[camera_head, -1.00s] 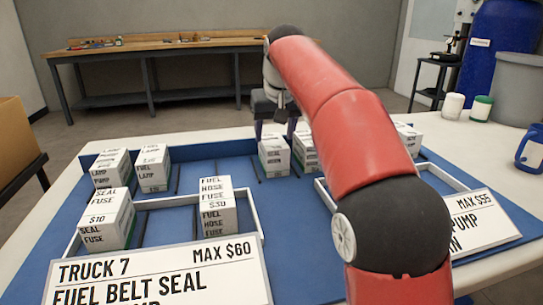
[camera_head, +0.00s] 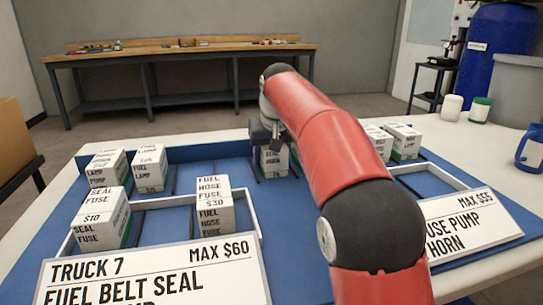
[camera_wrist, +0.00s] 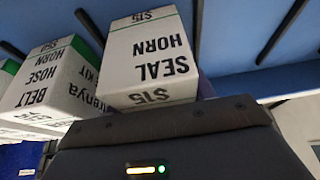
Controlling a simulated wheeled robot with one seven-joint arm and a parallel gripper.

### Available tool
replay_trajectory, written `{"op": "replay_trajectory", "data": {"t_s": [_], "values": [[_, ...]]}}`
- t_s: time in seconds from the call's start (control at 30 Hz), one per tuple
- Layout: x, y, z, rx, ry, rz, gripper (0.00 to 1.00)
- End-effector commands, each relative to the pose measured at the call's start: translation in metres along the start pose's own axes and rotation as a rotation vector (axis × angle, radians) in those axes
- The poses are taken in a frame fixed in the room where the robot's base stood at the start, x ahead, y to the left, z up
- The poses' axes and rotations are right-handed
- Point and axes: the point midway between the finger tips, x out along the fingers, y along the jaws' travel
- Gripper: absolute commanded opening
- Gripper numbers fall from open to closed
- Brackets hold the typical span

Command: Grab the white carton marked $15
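The white carton marked $15 (camera_wrist: 150,60) reads SEAL HORN and fills the upper middle of the wrist view, close beyond my gripper's dark body. In the head view the same carton (camera_head: 273,162) stands in the back row of the blue tray, partly covered by my gripper and arm. My gripper (camera_head: 266,136) is just above it, fingers apart and pointing down. A sliver of one finger shows beside the carton in the wrist view. Whether the fingers touch the carton is hidden.
A belt-hose-kit carton (camera_wrist: 45,85) stands close beside it. Other cartons, such as a lamp carton (camera_head: 149,168) and a fuse carton (camera_head: 103,218), stand on the blue tray (camera_head: 200,172). A TRUCK 7 sign (camera_head: 155,278) is in front.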

Motion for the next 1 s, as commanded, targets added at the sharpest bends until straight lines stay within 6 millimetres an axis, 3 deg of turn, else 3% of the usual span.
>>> {"op": "replay_trajectory", "data": {"t_s": [0.03,0.23,0.63,1.0], "values": [[0.000,0.000,0.000,0.000,0.000,0.000,0.46],[0.000,0.000,0.000,0.000,0.000,0.000,0.21],[-0.013,0.000,-0.006,0.000,0.003,0.000,0.21],[-0.078,0.000,-0.033,0.001,0.003,0.001,0.21]]}}
